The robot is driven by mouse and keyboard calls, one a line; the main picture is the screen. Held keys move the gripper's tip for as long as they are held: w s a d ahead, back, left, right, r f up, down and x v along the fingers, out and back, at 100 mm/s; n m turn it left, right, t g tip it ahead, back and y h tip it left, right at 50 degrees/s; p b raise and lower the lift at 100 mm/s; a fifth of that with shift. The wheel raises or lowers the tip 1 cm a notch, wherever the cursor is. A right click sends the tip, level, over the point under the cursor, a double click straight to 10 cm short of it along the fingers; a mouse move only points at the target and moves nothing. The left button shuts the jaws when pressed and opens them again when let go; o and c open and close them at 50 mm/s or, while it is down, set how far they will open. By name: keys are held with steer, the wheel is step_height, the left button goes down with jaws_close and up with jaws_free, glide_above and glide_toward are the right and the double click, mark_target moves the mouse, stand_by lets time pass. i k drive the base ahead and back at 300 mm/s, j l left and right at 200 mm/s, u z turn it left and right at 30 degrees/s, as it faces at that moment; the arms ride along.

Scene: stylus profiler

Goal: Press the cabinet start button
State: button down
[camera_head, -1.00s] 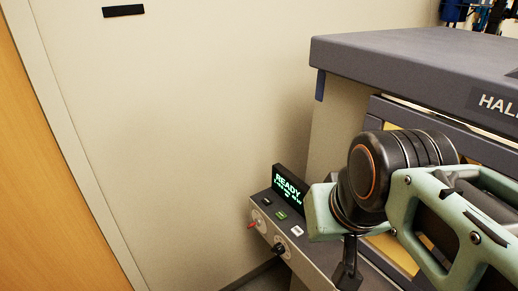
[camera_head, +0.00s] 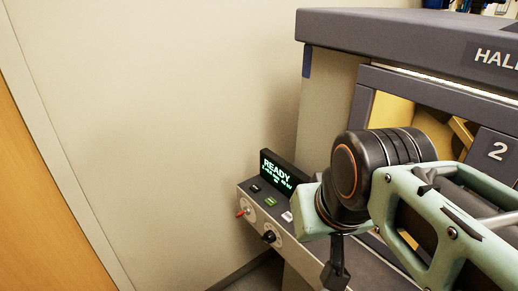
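The cabinet's control panel (camera_head: 308,239) juts out low at the cabinet's front left. On its top are a dark button (camera_head: 255,188), a green button (camera_head: 271,202) and a white button (camera_head: 287,216), in a row in front of a lit display (camera_head: 277,173) reading READY. Which one is the start button I cannot read; the green one carries small unreadable lettering. My gripper (camera_head: 336,277) points down, to the right of these buttons and apart from them in the picture. Its fingers are small and dark, and whether they are open or shut is unclear. My wrist and forearm hide the panel's right part.
The panel's front face has a red lever (camera_head: 240,213) and a black knob (camera_head: 269,237). A beige wall (camera_head: 150,120) stands behind; the space left of the panel is clear.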

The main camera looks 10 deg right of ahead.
mark_target(271, 202)
steer(key=z, duration=1.85)
steer(key=u, duration=1.85)
steer(key=i+j, duration=0.2)
steer(key=j, duration=0.15)
steer(key=i+j, duration=0.4)
steer(key=j, duration=0.25)
